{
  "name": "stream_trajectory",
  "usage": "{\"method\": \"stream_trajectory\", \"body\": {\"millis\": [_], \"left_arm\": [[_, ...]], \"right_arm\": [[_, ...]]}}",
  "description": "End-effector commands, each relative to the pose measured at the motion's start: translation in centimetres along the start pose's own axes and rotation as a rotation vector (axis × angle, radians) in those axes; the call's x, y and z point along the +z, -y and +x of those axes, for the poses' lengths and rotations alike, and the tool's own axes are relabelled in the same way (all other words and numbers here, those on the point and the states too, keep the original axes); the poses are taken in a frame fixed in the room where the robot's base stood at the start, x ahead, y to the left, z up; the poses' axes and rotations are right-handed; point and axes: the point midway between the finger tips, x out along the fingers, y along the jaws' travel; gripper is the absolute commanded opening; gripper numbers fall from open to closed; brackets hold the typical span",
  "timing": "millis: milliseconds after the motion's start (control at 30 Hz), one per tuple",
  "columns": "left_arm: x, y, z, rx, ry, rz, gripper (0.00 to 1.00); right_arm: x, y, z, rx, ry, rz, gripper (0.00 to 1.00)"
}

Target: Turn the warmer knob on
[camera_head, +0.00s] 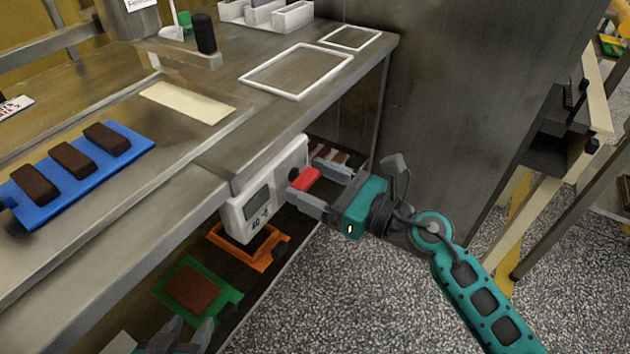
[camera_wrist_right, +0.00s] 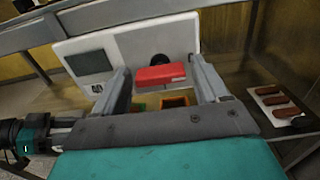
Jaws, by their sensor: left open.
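My right gripper (camera_head: 308,177) is at the box, with one finger on each side of the knob. In the right wrist view the red knob (camera_wrist_right: 161,75) lies between the fingers, with narrow gaps seeming to show at both sides. The box face (camera_wrist_right: 130,45) is behind it. My left gripper (camera_head: 188,333) is low at the bottom edge, open, partly cut off, near the lower shelf.
A blue tray (camera_head: 95,185) with dark bars and white outlined frames (camera_head: 297,71) lie on the counter. Orange (camera_head: 247,248) and green (camera_head: 213,292) holders sit below it. A steel panel (camera_head: 455,90) stands behind my right arm. Speckled floor (camera_head: 350,300) is open in front.

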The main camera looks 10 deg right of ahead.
Motion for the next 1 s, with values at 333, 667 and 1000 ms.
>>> {"method": "stream_trajectory", "body": {"millis": [333, 667, 1000], "left_arm": [[0.0, 0.1, 0.0, 0.0, 0.0, 0.002, 0.49], [-0.3, 0.1, 0.0, -0.001, -0.003, 0.001, 0.49], [-1.9, -0.2, -0.9, -0.001, -0.006, -0.009, 0.49]], "right_arm": [[0.0, 0.0, 0.0, 0.0, 0.0, 0.0, 0.4], [0.0, 0.0, -0.1, 0.0, -0.001, 0.012, 0.27], [0.3, 0.0, -0.1, 0.0, -0.003, 0.171, 0.27]]}}
